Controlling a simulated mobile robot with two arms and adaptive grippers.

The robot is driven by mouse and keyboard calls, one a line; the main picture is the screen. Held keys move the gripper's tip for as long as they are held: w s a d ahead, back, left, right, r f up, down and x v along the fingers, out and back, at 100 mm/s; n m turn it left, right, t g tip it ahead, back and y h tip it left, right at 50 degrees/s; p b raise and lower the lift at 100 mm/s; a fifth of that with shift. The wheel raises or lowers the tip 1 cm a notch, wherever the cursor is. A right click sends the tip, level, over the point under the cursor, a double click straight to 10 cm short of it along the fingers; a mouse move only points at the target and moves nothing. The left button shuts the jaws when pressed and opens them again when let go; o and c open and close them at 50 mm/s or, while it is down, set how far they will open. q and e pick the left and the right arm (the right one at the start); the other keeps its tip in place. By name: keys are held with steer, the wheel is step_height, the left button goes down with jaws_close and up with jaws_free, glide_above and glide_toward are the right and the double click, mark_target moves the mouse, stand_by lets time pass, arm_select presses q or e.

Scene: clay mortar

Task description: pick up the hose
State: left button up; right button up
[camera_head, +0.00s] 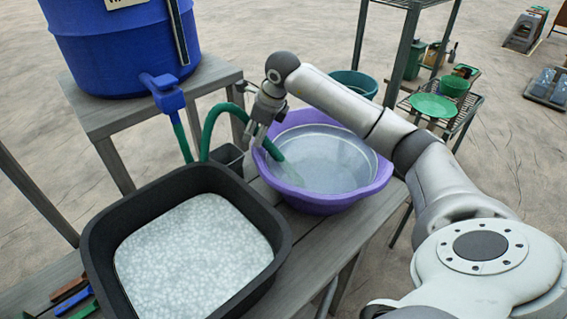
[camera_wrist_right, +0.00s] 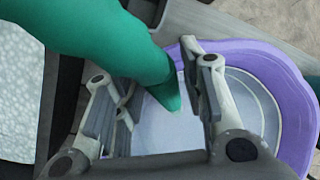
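The green hose (camera_head: 210,125) runs from the blue tap (camera_head: 167,97) on the barrel and arches over to the purple basin (camera_head: 322,203). Its end lies over the basin in the head view. My right gripper (camera_head: 261,130) points down at the hose near the basin's left rim. In the right wrist view the hose (camera_wrist_right: 110,42) comes in from the upper left, and its end shows between the two spread fingers of the gripper (camera_wrist_right: 160,95). The fingers are open with gaps beside the hose. My left gripper is not in view.
A black tub (camera_head: 100,262) with pale, speckled contents stands on the grey bench in front. A blue barrel (camera_head: 120,45) stands on a higher stand behind. A small dark container (camera_head: 226,156) sits beside the basin. A shelf with green dishes (camera_head: 433,105) stands at the right.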

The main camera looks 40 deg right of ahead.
steer(key=c, duration=0.6)
